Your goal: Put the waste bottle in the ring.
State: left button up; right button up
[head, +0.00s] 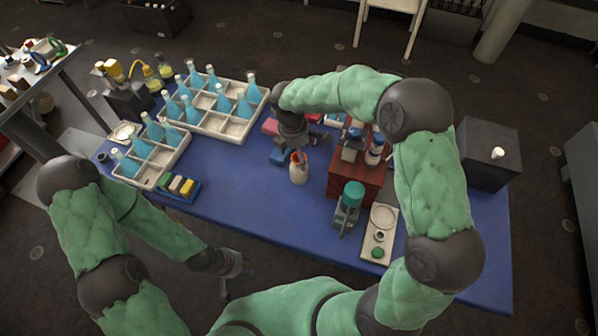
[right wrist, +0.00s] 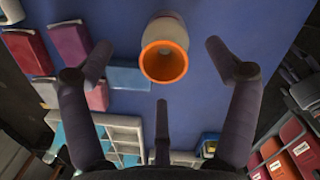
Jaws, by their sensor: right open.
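A small white bottle (head: 298,174) with an orange top, which I take as the waste bottle, stands upright on the blue table. In the right wrist view its open orange mouth (right wrist: 165,61) faces the camera, between the spread fingertips. My right gripper (head: 290,149) is open just behind and above the bottle, with nothing held; contact cannot be told. My left gripper (head: 233,268) hangs low in front of the table's near edge, away from the bottle; its finger opening is unclear. I cannot surely tell which thing is the ring; a white plate with a small grey round piece (head: 380,236) lies at right.
A dark red rack (head: 345,185) with bottles stands right of the white bottle. A teal-topped device (head: 350,203) is nearer. Gridded white trays (head: 236,129) with blue flasks fill the left. Red and blue blocks (head: 277,156) lie by my right gripper. The table's front middle is clear.

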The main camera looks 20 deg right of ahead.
aim_at(298, 162)
notch_tip(298, 162, down, 6)
jog(key=b, duration=0.2)
jog(key=shift+s+r+b, duration=0.1)
jog(key=shift+b, duration=0.3)
jog(key=shift+r, duration=0.1)
jog(key=c, duration=1.4)
jog(key=shift+r, duration=0.15)
jog(key=shift+r, duration=0.3)
jog(key=r, duration=0.1)
jog(key=r+p, duration=0.1)
jog(key=r, duration=0.1)
jog(key=shift+s+a+r+p, duration=0.15)
jog(key=shift+s+p, duration=0.1)
jog(key=shift+p, duration=0.15)
jog(key=s+a+r+p, duration=0.1)
jog(key=s+r, duration=0.2)
jog(key=s, duration=0.1)
jog(key=s+a+r+p, duration=0.2)
jog(key=s+r, duration=0.1)
jog(key=s, duration=0.1)
jog(key=s+a+r+p, duration=0.1)
jog(key=s+a+r, duration=0.1)
jog(key=s, duration=0.2)
jog(key=shift+s+r+p, duration=0.2)
jog(key=shift+r+p, duration=0.2)
